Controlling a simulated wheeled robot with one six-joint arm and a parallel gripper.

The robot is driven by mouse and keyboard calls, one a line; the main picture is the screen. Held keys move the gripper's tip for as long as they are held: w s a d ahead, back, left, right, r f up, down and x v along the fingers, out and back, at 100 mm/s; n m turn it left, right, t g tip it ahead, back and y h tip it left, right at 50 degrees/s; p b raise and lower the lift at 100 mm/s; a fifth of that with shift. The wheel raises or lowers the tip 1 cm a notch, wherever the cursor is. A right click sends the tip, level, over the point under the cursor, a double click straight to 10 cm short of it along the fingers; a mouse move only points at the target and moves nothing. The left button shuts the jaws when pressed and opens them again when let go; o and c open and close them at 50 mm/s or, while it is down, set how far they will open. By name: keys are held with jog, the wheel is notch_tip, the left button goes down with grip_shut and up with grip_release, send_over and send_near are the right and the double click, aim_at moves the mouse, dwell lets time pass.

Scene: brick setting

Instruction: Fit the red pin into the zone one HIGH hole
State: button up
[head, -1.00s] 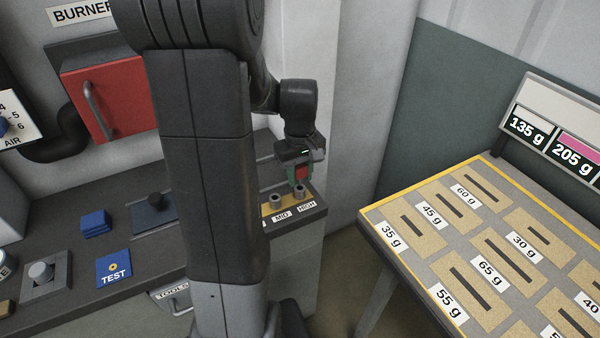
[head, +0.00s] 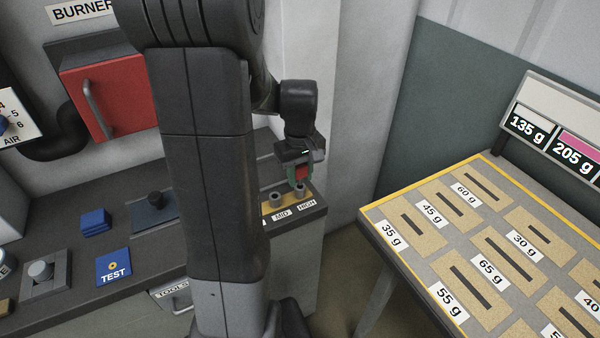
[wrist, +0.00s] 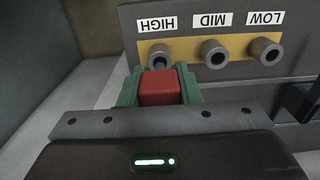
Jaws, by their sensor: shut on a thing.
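My gripper (head: 301,174) is shut on the red pin (head: 302,172). In the wrist view the red pin's block-like head (wrist: 160,88) sits between the green fingers of my gripper (wrist: 159,90). The pin's lower end is hidden. The HIGH hole (head: 300,190) is a grey ring on the yellow strip, directly below the gripper in the head view.
The MID hole (wrist: 213,53) and LOW hole (wrist: 265,51) are empty, beside HIGH. A table with weight slots (head: 420,215) stands right, across a gap.

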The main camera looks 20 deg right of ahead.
aim_at(300, 183)
jog(key=shift+f+b, duration=1.2)
jog(key=shift+f, duration=0.65)
jog(key=o, duration=1.6)
jog(key=shift+r, duration=0.1)
jog(key=shift+c, duration=0.2)
notch_tip(300, 183, up, 6)
jog(key=p, duration=0.5)
jog(key=shift+a, duration=0.1)
